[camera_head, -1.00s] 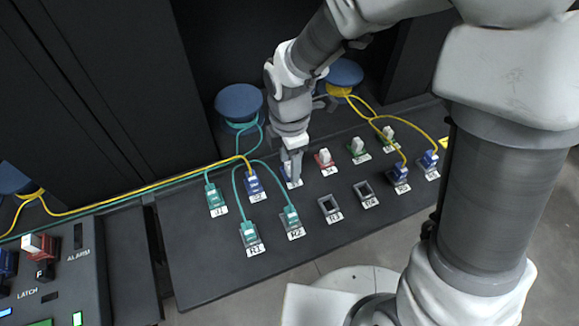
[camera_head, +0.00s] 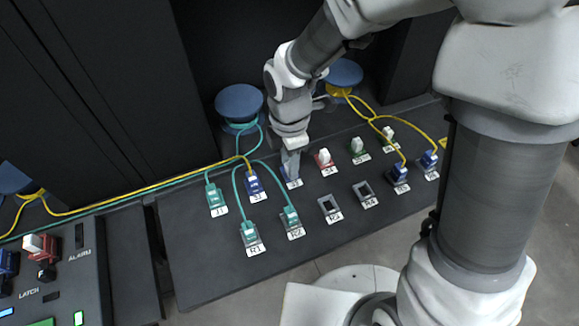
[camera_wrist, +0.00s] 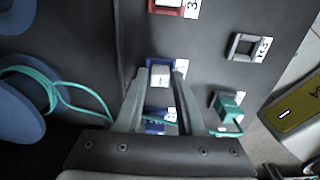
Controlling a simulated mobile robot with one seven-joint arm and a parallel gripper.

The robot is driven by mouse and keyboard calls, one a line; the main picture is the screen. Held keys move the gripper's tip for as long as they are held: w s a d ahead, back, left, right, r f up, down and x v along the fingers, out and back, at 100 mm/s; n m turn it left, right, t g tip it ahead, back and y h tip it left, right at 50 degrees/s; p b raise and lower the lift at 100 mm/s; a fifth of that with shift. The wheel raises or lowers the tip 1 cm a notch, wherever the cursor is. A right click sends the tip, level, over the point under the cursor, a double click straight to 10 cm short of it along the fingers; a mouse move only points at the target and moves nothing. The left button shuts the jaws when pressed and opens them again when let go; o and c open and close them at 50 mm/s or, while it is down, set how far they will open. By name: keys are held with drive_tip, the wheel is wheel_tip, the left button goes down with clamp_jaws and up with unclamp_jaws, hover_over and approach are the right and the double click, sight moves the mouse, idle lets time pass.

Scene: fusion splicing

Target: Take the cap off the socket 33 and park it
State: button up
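The white cap (camera_wrist: 160,74) sits in a blue-framed socket (camera_wrist: 155,62), the blue one left of the red-capped socket; I take it for socket 33, but its label is too small to read surely. My gripper (camera_head: 291,176) points down at this socket in the head view and hides most of it. In the wrist view, the two fingers of my gripper (camera_wrist: 164,74) stand on either side of the white cap, with narrow gaps seeming to show. The fingers look open, and the cap is still seated in the socket.
Right of it are sockets with a red-based white cap (camera_head: 323,158) and a green-based one (camera_head: 357,147). Teal plugs (camera_head: 249,234) and a blue plug (camera_head: 254,185) with cables stand to the left. Empty grey sockets (camera_head: 329,207) lie in front.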

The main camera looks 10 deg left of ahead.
clamp_jaws()
idle(0.8)
drive_tip(key=shift+r, duration=0.15)
idle(0.3)
drive_tip(key=shift+r+p, duration=2.65)
drive_tip(key=shift+r, duration=0.25)
